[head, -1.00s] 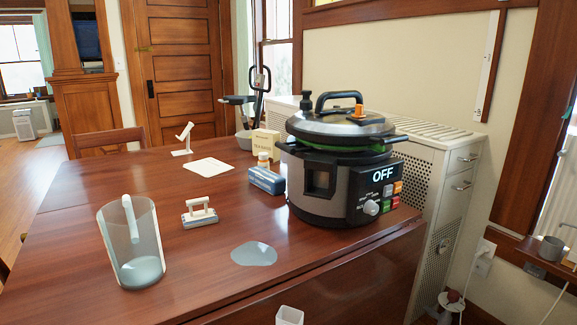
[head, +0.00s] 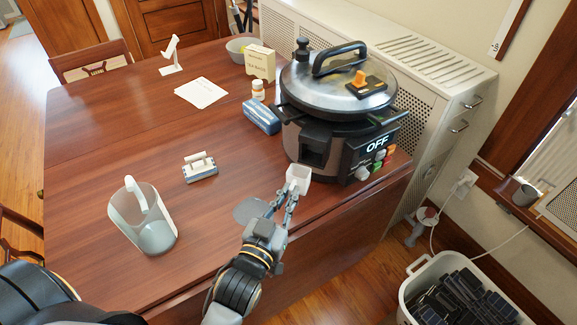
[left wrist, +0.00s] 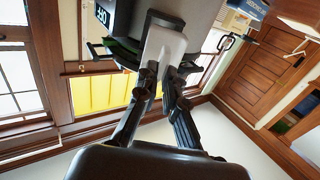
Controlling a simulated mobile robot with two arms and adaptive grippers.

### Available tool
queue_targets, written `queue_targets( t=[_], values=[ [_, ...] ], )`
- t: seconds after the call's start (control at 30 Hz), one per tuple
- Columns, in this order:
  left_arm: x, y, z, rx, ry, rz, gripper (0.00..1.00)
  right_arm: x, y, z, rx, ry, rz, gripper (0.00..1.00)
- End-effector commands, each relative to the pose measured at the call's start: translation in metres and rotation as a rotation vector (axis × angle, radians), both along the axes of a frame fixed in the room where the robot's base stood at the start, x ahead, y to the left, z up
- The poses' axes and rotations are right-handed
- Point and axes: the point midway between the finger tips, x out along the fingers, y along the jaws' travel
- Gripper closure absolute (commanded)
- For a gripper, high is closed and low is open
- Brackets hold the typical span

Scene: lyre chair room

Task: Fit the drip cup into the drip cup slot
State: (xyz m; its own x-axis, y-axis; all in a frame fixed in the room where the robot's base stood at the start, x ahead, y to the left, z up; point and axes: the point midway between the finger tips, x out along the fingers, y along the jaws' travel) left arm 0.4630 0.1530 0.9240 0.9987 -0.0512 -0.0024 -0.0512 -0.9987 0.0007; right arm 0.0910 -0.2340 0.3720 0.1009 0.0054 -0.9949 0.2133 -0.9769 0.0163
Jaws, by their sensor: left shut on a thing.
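The drip cup (head: 298,178) is a small white square cup. My left gripper (head: 288,196) is shut on it and holds it just in front of the pressure cooker (head: 300,136). The drip cup slot (head: 315,152) is a dark rectangular opening in the cooker's front. In the head view the cup is just below and left of the slot, and a small gap seems to remain. In the left wrist view the cup (left wrist: 165,52) sits between the fingertips (left wrist: 161,75), close against the dark cooker body, and hides part of it. My right gripper is not in view.
A puddle (head: 252,211) lies on the table (head: 110,130) near the gripper. A white bin (head: 410,285) stands on the floor at right.

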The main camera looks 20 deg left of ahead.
Motion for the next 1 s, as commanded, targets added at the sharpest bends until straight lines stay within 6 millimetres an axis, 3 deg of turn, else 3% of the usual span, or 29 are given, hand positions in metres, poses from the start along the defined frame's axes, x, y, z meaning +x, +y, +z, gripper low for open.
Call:
queue_targets(
  t=[0.53, 1.0],
  values=[
    [0.0, 0.0, 0.003, -0.001, 0.002, 0.0, 1.0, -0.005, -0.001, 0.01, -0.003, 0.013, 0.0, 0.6],
    [0.044, -0.002, 0.001, -0.001, -0.001, 0.0, 1.0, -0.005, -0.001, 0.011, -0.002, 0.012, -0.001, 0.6]
  ],
)
